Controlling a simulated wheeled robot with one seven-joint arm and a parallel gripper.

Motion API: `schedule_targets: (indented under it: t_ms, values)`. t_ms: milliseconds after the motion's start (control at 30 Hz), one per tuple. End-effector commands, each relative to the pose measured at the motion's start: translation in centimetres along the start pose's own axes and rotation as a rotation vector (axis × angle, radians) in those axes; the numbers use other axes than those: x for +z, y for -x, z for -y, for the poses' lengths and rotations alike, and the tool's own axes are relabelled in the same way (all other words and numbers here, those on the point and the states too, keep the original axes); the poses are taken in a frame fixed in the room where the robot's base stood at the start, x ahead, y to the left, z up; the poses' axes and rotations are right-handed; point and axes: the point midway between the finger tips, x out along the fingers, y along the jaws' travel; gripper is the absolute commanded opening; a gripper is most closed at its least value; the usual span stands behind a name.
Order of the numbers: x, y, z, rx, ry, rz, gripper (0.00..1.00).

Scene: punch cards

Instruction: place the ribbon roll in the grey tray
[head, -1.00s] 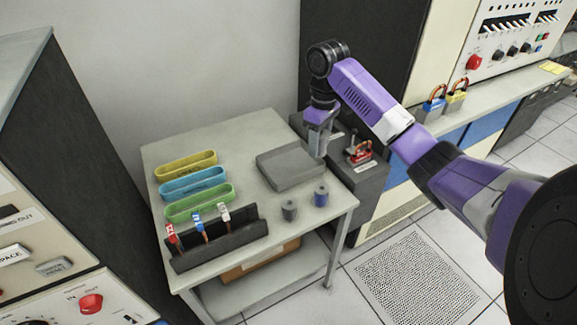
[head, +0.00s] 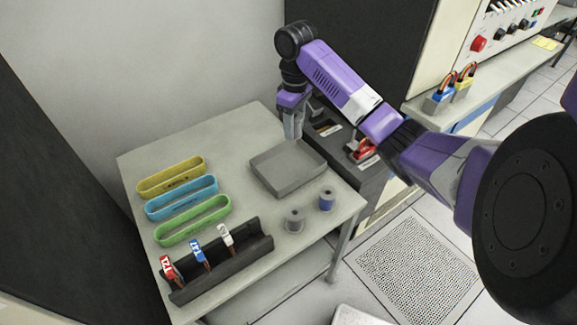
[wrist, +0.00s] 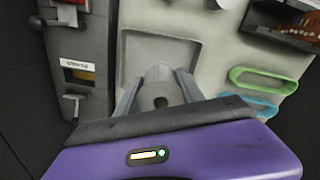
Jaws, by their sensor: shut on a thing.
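My gripper (head: 293,132) is above the far edge of the grey tray (head: 268,181) in the head view. In the wrist view its fingers are shut on a pale grey rounded thing with a dark hole, which I take for the ribbon roll (wrist: 160,76). In the head view the roll is hard to make out between the fingers. The shallow square tray lies on the table and looks empty; in the wrist view its rim (wrist: 123,50) shows beyond the roll.
A grey spool (head: 294,221) and a blue spool (head: 326,200) stand before the tray. Yellow (head: 171,176), blue (head: 181,199) and green (head: 193,221) bands lie left. A dark rack (head: 222,266) holds tagged items. A dark cabinet (head: 335,135) adjoins the table's right side.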

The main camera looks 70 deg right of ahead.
Motion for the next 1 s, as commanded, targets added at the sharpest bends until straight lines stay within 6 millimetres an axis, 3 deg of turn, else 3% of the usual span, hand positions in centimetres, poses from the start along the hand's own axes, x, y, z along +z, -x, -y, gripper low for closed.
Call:
schedule_targets:
  t_ms: [33,433,1000]
  values:
    - [0.1,-1.7,0.1,-0.005,-0.002,0.003,0.00]
    - [0.1,-10.7,0.0,-0.002,-0.002,0.003,0.00]
    - [0.1,-17.2,0.0,0.000,0.000,0.002,0.00]
